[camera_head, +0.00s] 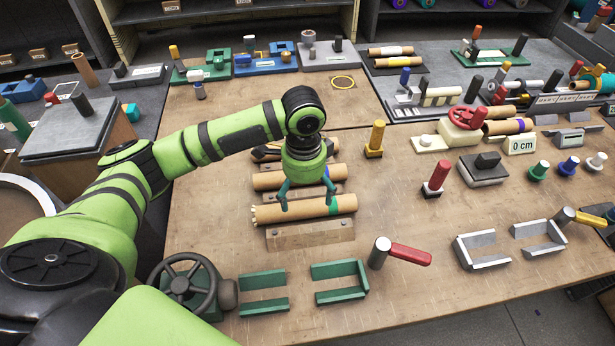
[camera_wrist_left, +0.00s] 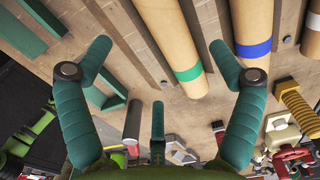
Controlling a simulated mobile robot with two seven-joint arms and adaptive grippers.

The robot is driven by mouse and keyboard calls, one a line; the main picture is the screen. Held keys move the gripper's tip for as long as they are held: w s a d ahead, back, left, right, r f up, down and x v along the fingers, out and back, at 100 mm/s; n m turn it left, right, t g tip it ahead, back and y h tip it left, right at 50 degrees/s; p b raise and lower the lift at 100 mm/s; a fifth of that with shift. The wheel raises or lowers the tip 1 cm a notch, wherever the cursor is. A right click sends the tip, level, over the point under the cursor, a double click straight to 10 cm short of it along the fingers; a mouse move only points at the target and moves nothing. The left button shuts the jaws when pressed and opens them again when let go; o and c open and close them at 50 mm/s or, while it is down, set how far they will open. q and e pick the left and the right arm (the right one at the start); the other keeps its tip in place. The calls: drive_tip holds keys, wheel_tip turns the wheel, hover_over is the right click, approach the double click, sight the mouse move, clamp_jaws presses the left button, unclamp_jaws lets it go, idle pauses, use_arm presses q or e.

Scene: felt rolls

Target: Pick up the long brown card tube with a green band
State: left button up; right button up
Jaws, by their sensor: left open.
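The long brown card tube with a green band (camera_head: 305,209) lies across a wooden cradle (camera_head: 312,236) on the bench, the nearest tube of a small group. Its green band is near its right end. My left gripper (camera_head: 307,193) is above this tube with its fingers spread and pointing down; nothing is held. In the left wrist view the green-banded tube (camera_wrist_left: 168,35) runs between the open fingers. Whether the fingertips touch it, I cannot tell. My right gripper is not in view.
A brown tube with a blue band (camera_head: 272,181) lies just behind, parallel to it; it also shows in the left wrist view (camera_wrist_left: 251,22). Green brackets (camera_head: 340,270) and a red-handled tool (camera_head: 405,252) are in front. A yellow post (camera_head: 375,140) stands to the right.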

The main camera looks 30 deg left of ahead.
sight(307, 208)
use_arm(q)
drive_tip(key=shift+w+a, duration=0.2)
drive_tip(key=shift+f, duration=0.2)
drive_tip(key=shift+s+d+f+p, duration=0.15)
drive_tip(key=shift+f+p, duration=0.1)
drive_tip(key=shift+f, duration=0.35)
drive_tip(key=shift+s+d+f+p, duration=0.1)
drive_tip(key=shift+f+p, duration=0.15)
drive_tip(key=shift+f, duration=0.35)
drive_tip(key=f, duration=0.2)
drive_tip(key=shift+w+f, duration=0.2)
drive_tip(key=shift+f, duration=0.15)
drive_tip(key=shift+w+f, duration=0.1)
drive_tip(key=shift+f, duration=0.4)
drive_tip(key=c, duration=1.7)
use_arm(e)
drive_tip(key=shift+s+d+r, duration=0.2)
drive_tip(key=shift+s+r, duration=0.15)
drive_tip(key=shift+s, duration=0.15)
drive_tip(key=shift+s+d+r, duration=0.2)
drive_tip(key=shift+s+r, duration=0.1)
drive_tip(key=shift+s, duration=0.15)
